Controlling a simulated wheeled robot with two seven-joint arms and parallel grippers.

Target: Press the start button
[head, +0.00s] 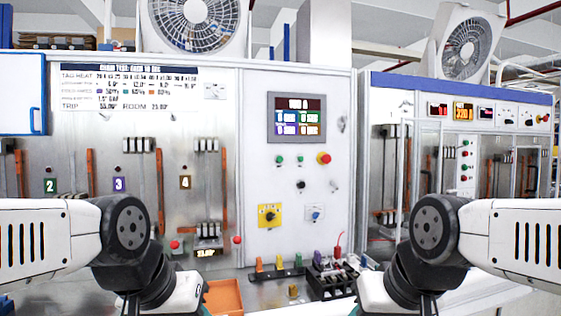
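The control panel on the white cabinet has two green buttons side by side, a left one (279,160) and a right one (299,160), below the display screen (297,117). A larger red button (323,158) sits to their right. No start label is readable, so I cannot tell which button is the start button. My two arms come in from the lower left and lower right and bend down at the bottom edge. Both grippers are out of the frame. Nothing of mine touches the panel.
Below the buttons are a black knob (300,184), a yellow-plated switch (269,215) and a blue-white switch (315,213). An orange tray (223,297) and a black terminal block (331,281) lie on the bench. The space before the button panel is clear.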

